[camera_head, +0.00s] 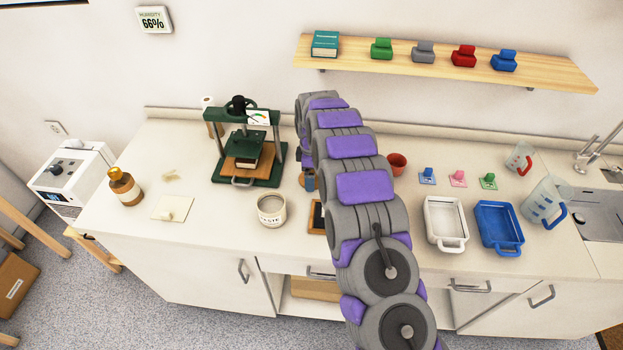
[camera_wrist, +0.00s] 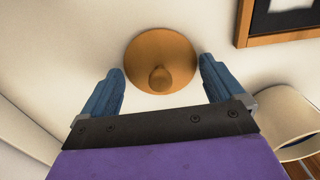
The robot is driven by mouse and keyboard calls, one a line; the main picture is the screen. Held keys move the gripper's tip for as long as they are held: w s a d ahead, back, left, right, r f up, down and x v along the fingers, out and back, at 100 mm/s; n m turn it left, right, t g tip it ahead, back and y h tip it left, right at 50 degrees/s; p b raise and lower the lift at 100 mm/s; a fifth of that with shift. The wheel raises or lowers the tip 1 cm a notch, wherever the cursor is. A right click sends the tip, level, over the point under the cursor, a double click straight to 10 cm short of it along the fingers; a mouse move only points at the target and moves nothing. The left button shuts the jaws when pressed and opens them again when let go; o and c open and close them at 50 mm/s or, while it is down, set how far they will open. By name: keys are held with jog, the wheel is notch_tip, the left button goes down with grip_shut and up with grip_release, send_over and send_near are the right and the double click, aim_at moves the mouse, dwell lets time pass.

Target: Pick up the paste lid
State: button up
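The paste lid, a round brown disc with a small knob (camera_wrist: 160,58), lies on the white counter in the wrist view. My gripper (camera_wrist: 158,67) is open, with its blue fingers on either side of the lid and visible gaps between. The lid is not clearly visible in the head view, where my arm covers much of that area. The cream paste pot (camera_head: 271,213) stands open on the counter in the head view. A cream pot, apparently the same one, also shows at the right of the wrist view (camera_wrist: 283,122).
A green press (camera_head: 243,150) stands behind the pot. A wood-edged dark frame (camera_wrist: 285,18) lies near the lid. White (camera_head: 445,222) and blue (camera_head: 499,227) trays sit to the right. A brown bottle (camera_head: 124,187) stands at the left.

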jog(key=c, duration=0.6)
